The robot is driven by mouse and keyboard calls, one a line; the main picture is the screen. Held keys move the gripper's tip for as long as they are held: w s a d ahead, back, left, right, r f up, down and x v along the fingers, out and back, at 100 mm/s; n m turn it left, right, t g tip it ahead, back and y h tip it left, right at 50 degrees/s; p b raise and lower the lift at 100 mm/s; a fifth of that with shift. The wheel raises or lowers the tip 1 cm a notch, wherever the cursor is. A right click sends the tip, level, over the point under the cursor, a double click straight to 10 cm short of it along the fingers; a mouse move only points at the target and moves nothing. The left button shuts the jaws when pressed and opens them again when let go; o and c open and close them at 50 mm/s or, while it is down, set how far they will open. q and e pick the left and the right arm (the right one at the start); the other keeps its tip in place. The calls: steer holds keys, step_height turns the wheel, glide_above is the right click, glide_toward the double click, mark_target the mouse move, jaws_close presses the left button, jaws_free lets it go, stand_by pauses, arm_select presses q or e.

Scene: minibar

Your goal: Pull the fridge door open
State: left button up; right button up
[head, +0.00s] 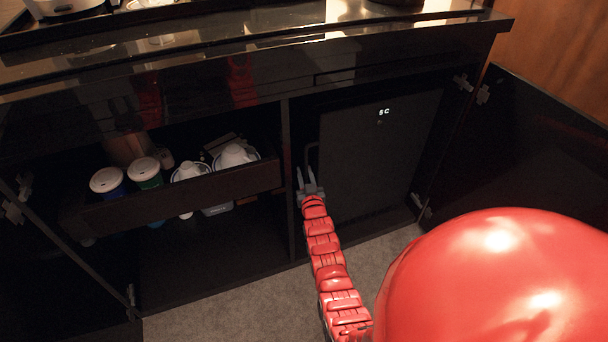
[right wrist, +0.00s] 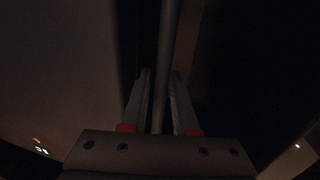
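The fridge (head: 375,155) is a dark box in the right compartment of the cabinet. Its door is closed and has a small lit display (head: 384,112) near the top. A thin vertical handle (head: 311,152) runs along the door's left edge. My right gripper (head: 306,178) is at the lower part of this handle. In the right wrist view, the handle bar (right wrist: 167,60) passes between the two fingers of the right gripper (right wrist: 160,90). The fingers stand apart with the bar between them and do not appear clamped on it. My left gripper is not in view.
The right cabinet door (head: 520,150) stands open beside the fridge. The left compartment has an open drawer (head: 185,195) with cups and jars (head: 107,181). A divider (head: 287,180) stands just left of the handle. Carpet (head: 240,305) lies in front.

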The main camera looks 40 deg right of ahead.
steer(key=shift+w+d, duration=0.2)
steer(key=shift+w, duration=0.25)
jaws_close()
stand_by(1.2)
